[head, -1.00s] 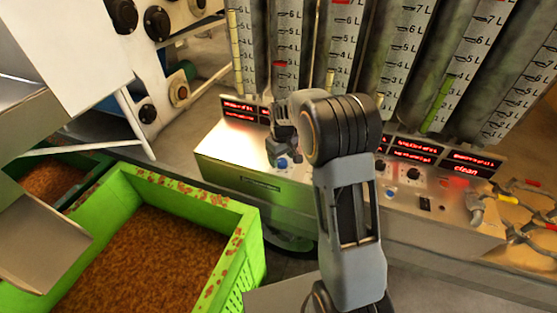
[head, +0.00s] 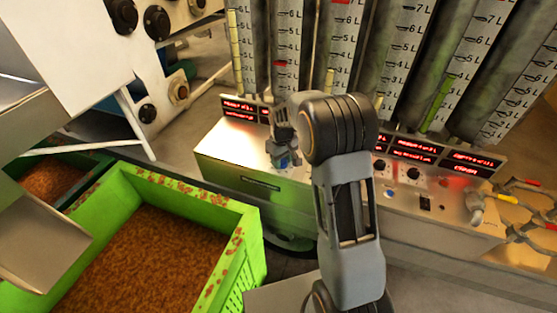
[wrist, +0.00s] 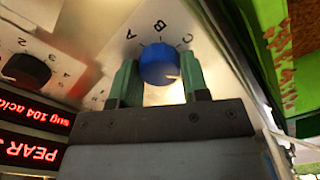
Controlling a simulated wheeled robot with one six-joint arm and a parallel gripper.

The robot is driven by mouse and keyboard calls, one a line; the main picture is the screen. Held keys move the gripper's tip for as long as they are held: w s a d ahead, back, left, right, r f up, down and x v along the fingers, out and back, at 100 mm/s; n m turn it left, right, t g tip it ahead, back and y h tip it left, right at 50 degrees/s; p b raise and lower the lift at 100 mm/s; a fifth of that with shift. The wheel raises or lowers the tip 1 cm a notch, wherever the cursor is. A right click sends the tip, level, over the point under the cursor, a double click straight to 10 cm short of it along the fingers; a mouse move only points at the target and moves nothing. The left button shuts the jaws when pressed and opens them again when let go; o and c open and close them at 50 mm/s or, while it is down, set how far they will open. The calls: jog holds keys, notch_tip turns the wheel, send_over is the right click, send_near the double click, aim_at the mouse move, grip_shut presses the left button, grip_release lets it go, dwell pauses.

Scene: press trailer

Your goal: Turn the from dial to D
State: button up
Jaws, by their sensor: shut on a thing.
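The blue dial (wrist: 158,62) sits on the metal panel in the wrist view, with the letters A, B and C printed around it. The letter D does not show. A small pale mark on the dial lies near its lower right edge, toward the right finger. My gripper (wrist: 160,80) has its two green fingers on either side of the dial and is shut on it. In the head view my gripper (head: 286,157) is down at the front of the console, and it mostly hides the dial.
The metal console (head: 225,150) carries red displays and more knobs, with a black knob (wrist: 27,70) beside the blue dial. Tall measuring columns (head: 345,40) stand behind it. A green crate of brown granules (head: 248,225) stands at the front left. Hoses with valves (head: 520,205) lie at the right.

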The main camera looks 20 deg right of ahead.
aim_at(282, 160)
jog(key=shift+n, duration=1.1)
jog(key=shift+c, duration=0.3)
jog(key=o, duration=0.9)
notch_tip(282, 160, up, 14)
jog(key=shift+f+b, duration=0.1)
jog(key=shift+b, duration=0.3)
